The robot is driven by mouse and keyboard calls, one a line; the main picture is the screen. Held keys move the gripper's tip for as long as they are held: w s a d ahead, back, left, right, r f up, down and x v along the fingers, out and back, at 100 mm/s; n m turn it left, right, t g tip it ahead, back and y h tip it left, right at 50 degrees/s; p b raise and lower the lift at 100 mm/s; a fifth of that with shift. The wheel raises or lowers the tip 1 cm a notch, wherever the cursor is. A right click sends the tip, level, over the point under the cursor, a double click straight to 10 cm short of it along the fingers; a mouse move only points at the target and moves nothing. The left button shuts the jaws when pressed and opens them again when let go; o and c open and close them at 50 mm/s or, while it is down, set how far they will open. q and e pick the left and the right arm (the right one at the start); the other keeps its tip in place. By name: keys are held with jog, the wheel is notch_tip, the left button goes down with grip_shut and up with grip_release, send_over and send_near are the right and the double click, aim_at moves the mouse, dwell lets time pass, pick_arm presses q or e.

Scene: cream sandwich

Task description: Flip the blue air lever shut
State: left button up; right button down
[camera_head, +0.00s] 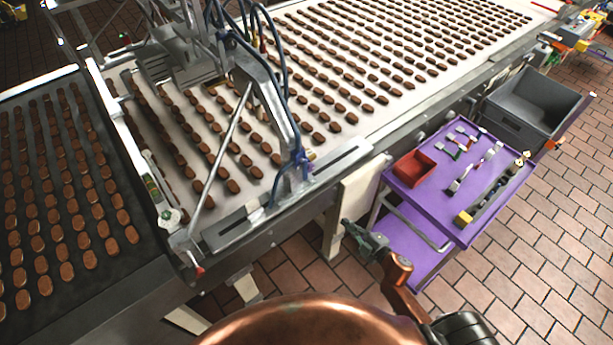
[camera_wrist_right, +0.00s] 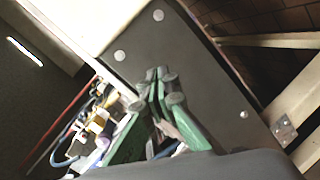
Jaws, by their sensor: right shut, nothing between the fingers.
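My right gripper (camera_head: 348,228) is in front of the conveyor's near side, left of the purple cart. In the right wrist view its green fingers (camera_wrist_right: 158,88) are shut with nothing between them, in front of a dark metal panel (camera_wrist_right: 190,50) with bolts. Left of the fingers, a cluster of air fittings (camera_wrist_right: 100,122) shows yellow, white and blue parts and a red line. I cannot make out the blue air lever for certain; it may be small or partly hidden behind the fingers. My left gripper is not in view.
The conveyor (camera_head: 340,166) carries rows of brown biscuits. A purple cart (camera_head: 497,193) holds a red bin (camera_head: 414,168) and tools, close to my right arm. A grey crate (camera_head: 528,105) stands behind it. A pale leg (camera_head: 352,205) is near my gripper. Brick floor is free at right.

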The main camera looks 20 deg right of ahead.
aim_at(304, 169)
pick_arm(q)
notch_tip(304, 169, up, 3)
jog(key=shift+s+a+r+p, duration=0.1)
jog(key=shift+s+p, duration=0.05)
jog(key=shift+p, duration=1)
pick_arm(e)
jog(key=s+a+r+n+y, duration=0.1)
jog(key=a+r+n+y, duration=0.2)
jog(key=r, duration=0.9)
jog(key=s+a+r+n+y, duration=0.1)
jog(key=a+r+n+y, duration=0.2)
jog(key=a+r+n, duration=0.4)
notch_tip(304, 169, up, 5)
jog(key=shift+a+f+y, duration=0.1)
jog(key=shift+a+y, duration=0.3)
jog(key=shift+a, duration=0.4)
jog(key=p+x, duration=0.3)
jog(key=x, duration=0.7)
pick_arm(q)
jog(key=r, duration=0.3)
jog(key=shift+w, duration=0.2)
pick_arm(e)
jog(key=d, duration=0.1)
jog(key=w+d, duration=0.1)
jog(key=d, duration=0.1)
jog(key=shift+w+d+f, duration=0.15)
jog(key=shift+d+f, duration=0.05)
jog(key=shift+d, duration=0.1)
